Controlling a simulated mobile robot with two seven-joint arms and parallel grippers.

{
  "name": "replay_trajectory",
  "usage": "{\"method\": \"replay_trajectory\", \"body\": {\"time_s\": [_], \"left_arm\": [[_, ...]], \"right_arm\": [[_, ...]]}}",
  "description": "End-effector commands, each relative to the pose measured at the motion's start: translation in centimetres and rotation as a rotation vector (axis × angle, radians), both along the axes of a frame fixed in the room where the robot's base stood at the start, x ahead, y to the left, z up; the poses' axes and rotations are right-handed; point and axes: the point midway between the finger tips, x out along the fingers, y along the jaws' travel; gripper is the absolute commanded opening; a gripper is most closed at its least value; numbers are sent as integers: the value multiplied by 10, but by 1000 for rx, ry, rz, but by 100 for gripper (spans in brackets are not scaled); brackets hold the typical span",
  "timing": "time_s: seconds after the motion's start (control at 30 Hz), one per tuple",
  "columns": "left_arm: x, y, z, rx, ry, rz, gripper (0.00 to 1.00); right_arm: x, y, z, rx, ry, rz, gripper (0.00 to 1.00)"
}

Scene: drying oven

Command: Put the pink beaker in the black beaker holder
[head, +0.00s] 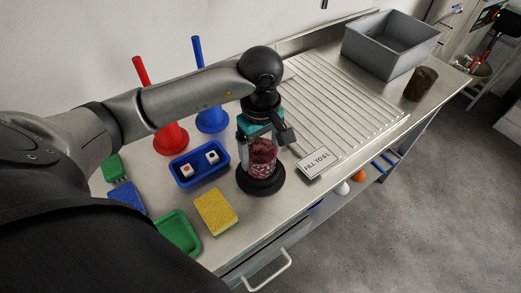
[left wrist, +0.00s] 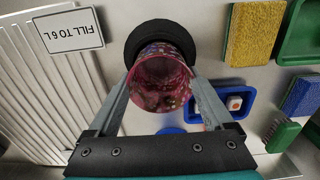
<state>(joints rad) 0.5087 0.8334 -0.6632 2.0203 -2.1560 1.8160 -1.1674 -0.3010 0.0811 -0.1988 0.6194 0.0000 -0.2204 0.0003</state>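The pink beaker (head: 262,158) is see-through with a speckled pattern. It stands upright over the round black beaker holder (head: 261,187), its lower end at the holder's middle. Whether it rests fully on the holder's floor I cannot tell. My left gripper (head: 261,143) points down over the beaker. In the left wrist view its two fingers (left wrist: 162,82) lie against opposite sides of the beaker (left wrist: 160,72), near the rim. The holder (left wrist: 150,33) shows as a dark ring behind the beaker. My right gripper is not in view.
A blue tray (head: 184,182) with two small cubes, a yellow sponge (head: 216,211) and a green tray (head: 182,238) lie left of the holder. A "FILL TO 6 L" sign (head: 318,162) lies right, beside the ribbed drainboard (head: 345,100).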

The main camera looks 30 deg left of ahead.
Motion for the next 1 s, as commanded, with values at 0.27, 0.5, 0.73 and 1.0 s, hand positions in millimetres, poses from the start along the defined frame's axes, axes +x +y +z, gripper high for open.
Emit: {"method": "replay_trajectory", "body": {"time_s": [0.27,0.5,0.73,1.0], "left_arm": [[0,0,1,0,0,0,100],[1,0,10,0,-3,0,100],[1,0,59,0,-7,-1,100],[1,0,109,0,-3,1,100]], "right_arm": [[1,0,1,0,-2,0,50],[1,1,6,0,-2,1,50],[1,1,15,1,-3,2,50],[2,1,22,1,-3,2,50]]}}
